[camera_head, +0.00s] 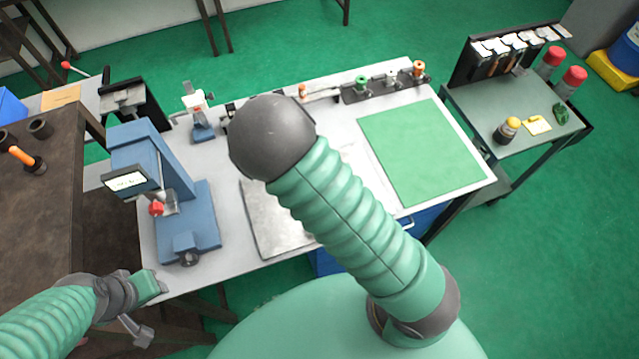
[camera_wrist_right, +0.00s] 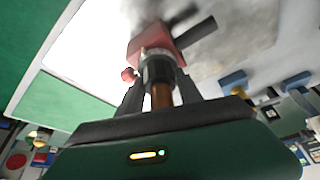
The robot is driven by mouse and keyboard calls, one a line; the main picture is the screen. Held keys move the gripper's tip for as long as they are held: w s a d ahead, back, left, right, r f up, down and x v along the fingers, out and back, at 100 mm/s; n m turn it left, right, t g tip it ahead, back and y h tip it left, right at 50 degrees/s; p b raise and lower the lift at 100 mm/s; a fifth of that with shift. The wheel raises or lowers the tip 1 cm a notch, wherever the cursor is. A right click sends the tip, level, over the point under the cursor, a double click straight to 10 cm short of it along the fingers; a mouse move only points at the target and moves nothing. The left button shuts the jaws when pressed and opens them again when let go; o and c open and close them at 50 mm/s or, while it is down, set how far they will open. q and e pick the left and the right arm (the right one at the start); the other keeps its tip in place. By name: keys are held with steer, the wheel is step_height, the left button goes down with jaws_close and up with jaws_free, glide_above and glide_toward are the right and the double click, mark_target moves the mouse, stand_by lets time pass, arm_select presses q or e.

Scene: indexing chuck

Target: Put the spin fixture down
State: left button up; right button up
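The spin fixture shows in the right wrist view as a red block (camera_wrist_right: 152,44) with a dark ribbed collar, a brown shaft and a dark bar at its side. My right gripper (camera_wrist_right: 160,80) has its two dark fingers on either side of the collar, closed on it. The pale table top (camera_wrist_right: 85,48) lies beyond the fixture; I cannot tell whether they touch. In the head view my right arm hides the right gripper and the fixture. My left gripper (camera_head: 148,287) is at the lower left, by the table's front left corner; its fingers are not clear.
On the table, a blue machine (camera_head: 195,205) with a small screen stands at the left. A metal plate (camera_head: 262,222) lies mid-table, partly behind my arm. A green mat (camera_head: 425,150) at the right is bare. Small tools line the back edge. A cart (camera_head: 480,125) stands further right.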

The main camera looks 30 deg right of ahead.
steer(key=shift+o, duration=0.9)
steer(key=shift+a, duration=0.15)
steer(key=shift+w+a+r, duration=0.15)
steer(key=shift+a, duration=0.3)
steer(key=shift+a+r, duration=0.1)
steer(key=s+a+r+n+y, duration=0.1)
steer(key=s+a+r+n, duration=0.2)
steer(key=r, duration=0.3)
steer(key=s+a+r+n+g+y, duration=0.1)
steer(key=s+a+r+n, duration=0.2)
steer(key=s+r, duration=0.3)
steer(key=shift+a+r+n+y, duration=0.2)
steer(key=shift+r+n+y, duration=0.1)
steer(key=shift+r+n, duration=0.4)
steer(key=shift+w, duration=0.1)
steer(key=shift+w+a, duration=0.15)
steer(key=shift+a, duration=0.15)
steer(key=shift+d, duration=0.2)
